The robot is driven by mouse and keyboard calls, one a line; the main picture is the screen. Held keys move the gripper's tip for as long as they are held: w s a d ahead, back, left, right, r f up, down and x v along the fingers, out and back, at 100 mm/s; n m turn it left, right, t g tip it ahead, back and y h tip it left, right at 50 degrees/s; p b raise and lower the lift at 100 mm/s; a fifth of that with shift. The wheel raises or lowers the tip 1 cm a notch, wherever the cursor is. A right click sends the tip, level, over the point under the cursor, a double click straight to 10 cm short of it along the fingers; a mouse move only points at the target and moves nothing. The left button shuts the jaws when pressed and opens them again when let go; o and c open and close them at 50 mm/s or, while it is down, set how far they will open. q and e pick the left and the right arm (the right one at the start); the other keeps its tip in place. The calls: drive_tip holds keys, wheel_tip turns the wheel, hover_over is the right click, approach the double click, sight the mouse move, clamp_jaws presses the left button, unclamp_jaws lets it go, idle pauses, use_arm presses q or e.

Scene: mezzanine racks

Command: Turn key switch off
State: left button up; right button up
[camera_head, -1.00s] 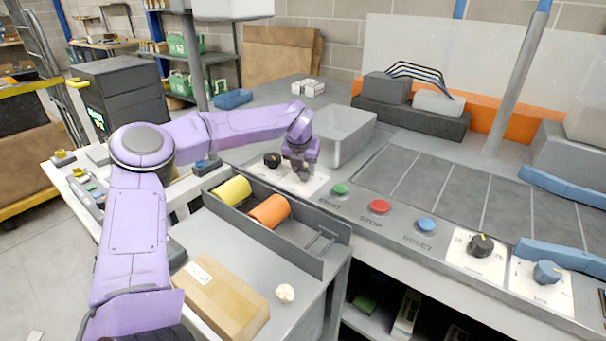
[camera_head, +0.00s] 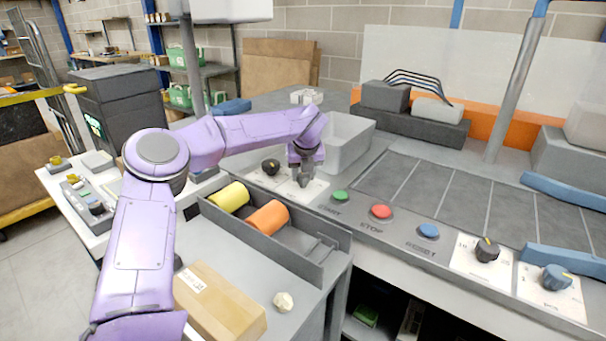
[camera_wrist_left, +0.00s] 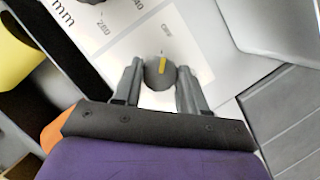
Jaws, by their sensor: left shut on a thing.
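The key switch (camera_wrist_left: 160,72) is a dark round knob with a yellow mark, on a white label plate (camera_wrist_left: 118,40). In the left wrist view its yellow mark points up toward the printed word OFF. My left gripper (camera_wrist_left: 159,78) is shut on this knob, one finger on each side. In the head view my left gripper (camera_head: 304,182) is at the plate on the panel's near left, and the hand hides the knob. My right gripper is not in view.
Another black knob (camera_head: 270,167) sits just left of my gripper. Green (camera_head: 340,196), red (camera_head: 381,212) and blue (camera_head: 428,231) buttons line the panel to the right. A grey bin (camera_head: 350,142) stands close behind. A tray with yellow (camera_head: 229,196) and orange (camera_head: 267,217) rolls is in front.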

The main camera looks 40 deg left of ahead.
use_arm(q)
drive_tip(key=o, duration=1.1)
drive_tip(key=shift+c, duration=0.2)
drive_tip(key=v, duration=1)
drive_tip(key=shift+d+r+b, duration=0.15)
drive_tip(key=shift+r+b, duration=0.1)
drive_tip(key=shift+b, duration=0.05)
